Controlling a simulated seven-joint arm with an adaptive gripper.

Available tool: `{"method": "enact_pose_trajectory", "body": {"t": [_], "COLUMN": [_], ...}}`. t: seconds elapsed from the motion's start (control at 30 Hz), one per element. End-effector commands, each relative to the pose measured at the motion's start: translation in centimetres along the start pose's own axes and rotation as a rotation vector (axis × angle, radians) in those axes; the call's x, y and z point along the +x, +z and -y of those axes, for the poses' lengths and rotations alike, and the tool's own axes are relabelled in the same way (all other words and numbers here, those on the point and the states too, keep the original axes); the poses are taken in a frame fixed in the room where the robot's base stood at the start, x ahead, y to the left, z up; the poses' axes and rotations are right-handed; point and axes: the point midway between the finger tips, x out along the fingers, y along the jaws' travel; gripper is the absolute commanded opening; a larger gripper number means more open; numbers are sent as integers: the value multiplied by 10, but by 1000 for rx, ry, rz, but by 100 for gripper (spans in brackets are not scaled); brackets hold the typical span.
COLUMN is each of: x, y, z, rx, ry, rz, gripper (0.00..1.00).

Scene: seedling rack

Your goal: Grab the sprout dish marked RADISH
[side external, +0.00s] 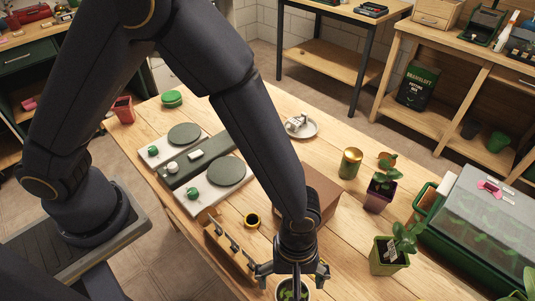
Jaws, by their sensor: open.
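No RADISH marking is readable in the side external view. A small pale round dish with green sprouts (293,291) sits at the bottom edge, partly cut off by the frame. My gripper (293,274) is open over this dish, its two fingers spread to the left and right of it. I cannot tell whether the fingers touch the dish. A wooden rack (232,252) with several slots and small tags stands just left of my gripper.
A brown box (322,193) stands behind my wrist. Potted plants (380,188) (389,255) and a lidded green propagator (485,220) stand at right. Pale plates with green discs (226,171) lie left.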

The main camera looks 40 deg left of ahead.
Motion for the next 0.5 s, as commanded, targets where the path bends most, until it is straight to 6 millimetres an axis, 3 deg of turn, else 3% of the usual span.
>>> {"method": "enact_pose_trajectory", "body": {"t": [0.3, 0.5], "x": [42, 53], "y": [6, 6], "z": [-5, -6], "rx": [0, 0], "ry": [-3, 1], "rz": [0, 0], "gripper": [100, 100]}}
